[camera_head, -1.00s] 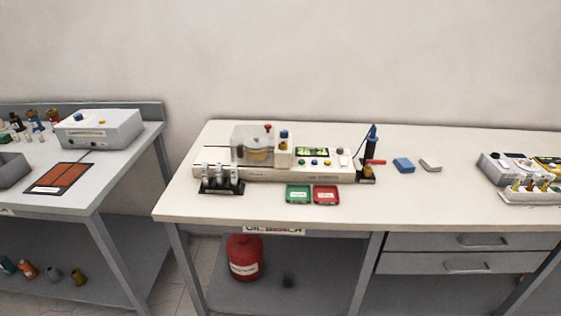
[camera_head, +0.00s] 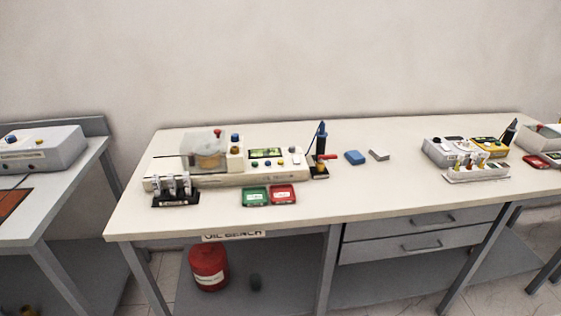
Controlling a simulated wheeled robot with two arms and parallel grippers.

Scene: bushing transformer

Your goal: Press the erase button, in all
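A cream instrument (camera_head: 232,176) stands on the oil bench, with a clear-covered chamber (camera_head: 205,149) on its left part. Its panel has a small green-lit screen (camera_head: 267,153) and several coloured buttons (camera_head: 268,163) below the screen. The button labels are too small to read, so I cannot tell which one is the erase button. Neither of my grippers shows in the head view.
The white bench top (camera_head: 400,185) has free room at its middle right. Green (camera_head: 256,196) and red (camera_head: 283,194) trays lie before the instrument. Another table (camera_head: 60,195) stands left.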

